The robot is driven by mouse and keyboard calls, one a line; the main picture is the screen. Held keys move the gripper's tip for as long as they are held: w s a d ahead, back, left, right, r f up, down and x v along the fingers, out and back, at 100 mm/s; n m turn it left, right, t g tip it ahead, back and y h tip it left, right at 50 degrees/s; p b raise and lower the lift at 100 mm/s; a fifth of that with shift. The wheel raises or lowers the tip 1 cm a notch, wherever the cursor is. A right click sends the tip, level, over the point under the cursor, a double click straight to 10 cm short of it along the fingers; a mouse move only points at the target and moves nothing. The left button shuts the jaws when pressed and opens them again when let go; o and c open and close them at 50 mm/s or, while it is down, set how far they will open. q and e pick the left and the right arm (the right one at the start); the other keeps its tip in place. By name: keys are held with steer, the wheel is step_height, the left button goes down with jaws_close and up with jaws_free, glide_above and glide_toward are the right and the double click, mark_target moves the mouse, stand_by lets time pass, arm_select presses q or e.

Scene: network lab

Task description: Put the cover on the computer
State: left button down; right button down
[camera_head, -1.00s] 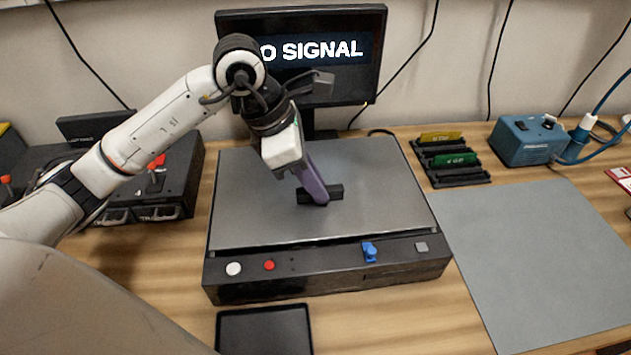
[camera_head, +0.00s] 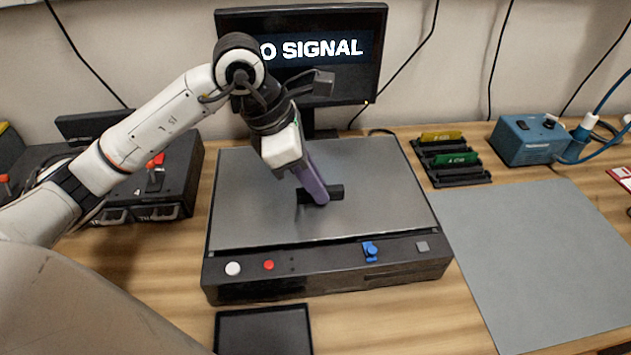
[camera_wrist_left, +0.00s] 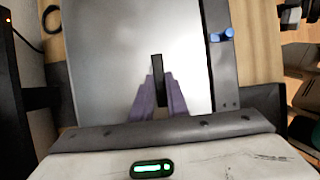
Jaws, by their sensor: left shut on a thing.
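The grey cover (camera_head: 375,210) lies flat over the top of the black computer (camera_head: 330,280), behind its front strip of buttons. It also fills the middle of the left wrist view (camera_wrist_left: 110,60). A dark handle (camera_head: 335,192) stands near the middle of the cover. My left gripper (camera_head: 318,198), with purple fingers, is shut on the handle; in the left wrist view the fingers (camera_wrist_left: 158,95) lie on both sides of it. The cover's edges look aligned with the case, but I cannot tell whether it is fully seated. My right gripper is not in view.
A monitor (camera_head: 350,75) showing "NO SIGNAL" stands behind. A grey mat (camera_head: 540,250) lies bare on the right. A card rack (camera_head: 460,177) and a blue box (camera_head: 525,145) are at the back right. A black tray (camera_head: 264,330) lies in front; a switch box (camera_head: 180,175) stands left.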

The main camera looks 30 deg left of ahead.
arm_select(q)
steer(key=shift+f+b, duration=0.5)
steer(key=shift+b, duration=0.05)
stand_by(0.7)
steer(key=c, duration=1.4)
jaws_free()
steer(key=shift+r, duration=0.15)
steer(key=shift+r+p, duration=2.85)
steer(key=shift+r, duration=1.05)
